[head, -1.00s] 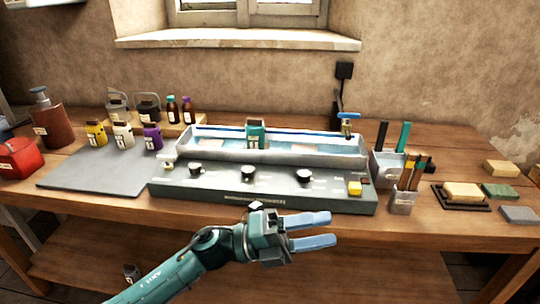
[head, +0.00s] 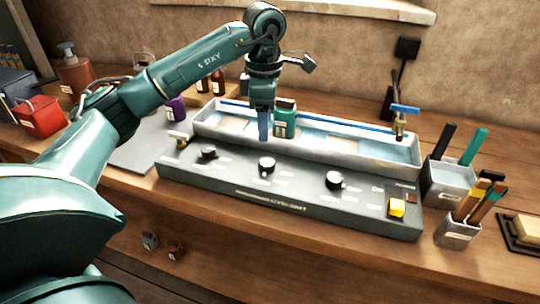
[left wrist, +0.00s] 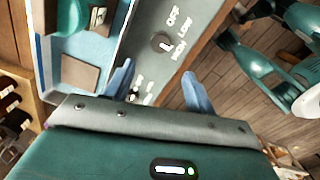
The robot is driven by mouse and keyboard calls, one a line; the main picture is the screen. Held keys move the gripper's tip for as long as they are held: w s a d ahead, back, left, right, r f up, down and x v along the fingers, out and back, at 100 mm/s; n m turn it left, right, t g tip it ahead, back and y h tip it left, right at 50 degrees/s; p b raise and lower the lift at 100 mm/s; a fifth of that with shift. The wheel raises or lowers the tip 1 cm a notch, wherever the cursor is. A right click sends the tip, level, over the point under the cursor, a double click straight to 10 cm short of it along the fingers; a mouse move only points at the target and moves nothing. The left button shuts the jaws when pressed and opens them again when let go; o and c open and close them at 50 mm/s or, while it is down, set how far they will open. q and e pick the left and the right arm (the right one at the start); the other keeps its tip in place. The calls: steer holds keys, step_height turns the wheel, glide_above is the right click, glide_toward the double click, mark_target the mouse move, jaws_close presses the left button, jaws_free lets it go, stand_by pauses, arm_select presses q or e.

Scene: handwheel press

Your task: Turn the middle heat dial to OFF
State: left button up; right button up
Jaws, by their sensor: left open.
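The middle heat dial (head: 267,165) is a dark round knob with a pale mark, on the sloped front panel (head: 300,200). Its setting is too small to read in the head view. In the left wrist view a dial (left wrist: 161,41), which appears to be this one, has OFF, LOW and HIGH printed around it. I cannot tell its pointer's exact position. My left gripper (head: 264,132) points down above the panel, just behind the middle dial and apart from it. In the left wrist view its fingers (left wrist: 158,88) are open and empty. My right gripper is out of view.
Other dials sit left (head: 208,152) and right (head: 335,180). A teal jar (head: 285,118) in the trough (head: 350,145) stands close beside my left gripper. A blue-handled tap (head: 402,115), a yellow switch (head: 397,207) and brush holders (head: 455,235) are at the right.

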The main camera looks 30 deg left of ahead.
mark_target(266, 161)
arm_select(q)
step_height(266, 161, down, 11)
steer(key=shift+r+p, duration=0.1)
steer(key=shift+p, duration=0.3)
steer(key=shift+c, duration=0.4)
steer(key=c, duration=0.9)
